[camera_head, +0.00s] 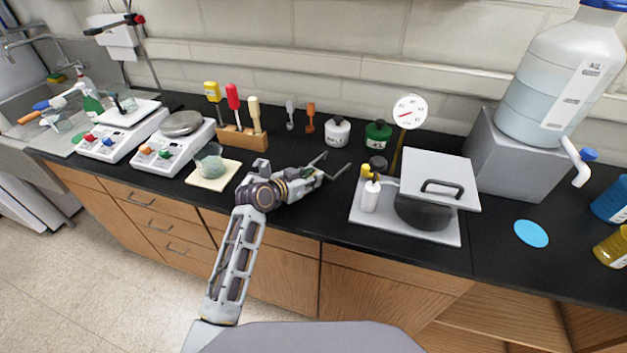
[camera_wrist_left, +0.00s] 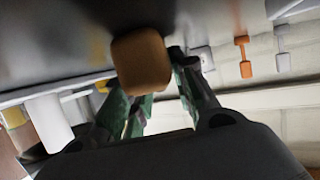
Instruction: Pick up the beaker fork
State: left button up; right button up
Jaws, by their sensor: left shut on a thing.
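My left gripper (camera_head: 324,172) is in the middle of the counter in the head view, low over the black top, between the cream pad and the grey tray. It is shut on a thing. In the left wrist view, a rounded brown block (camera_wrist_left: 141,62) sits between the green fingers (camera_wrist_left: 160,103); it looks like the handle end of the beaker fork. The rest of the fork is hidden or hard to tell from the fingers in the head view. My right gripper is in neither view.
Right of the gripper, a grey tray (camera_head: 440,235) holds a dark pot under a raised square lid (camera_head: 444,176) and a white bottle (camera_head: 371,196). Behind stand a white jar (camera_head: 337,134) and green jar (camera_head: 378,134). A cream pad (camera_head: 205,185) bearing a vessel lies left.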

pick_arm(q)
jog(key=shift+c, duration=0.8)
jog(key=shift+r, duration=0.15)
jog(key=shift+r, duration=0.65)
notch_tip(320, 180, up, 7)
jog(key=shift+f, duration=0.1)
jog(key=shift+r, duration=0.8)
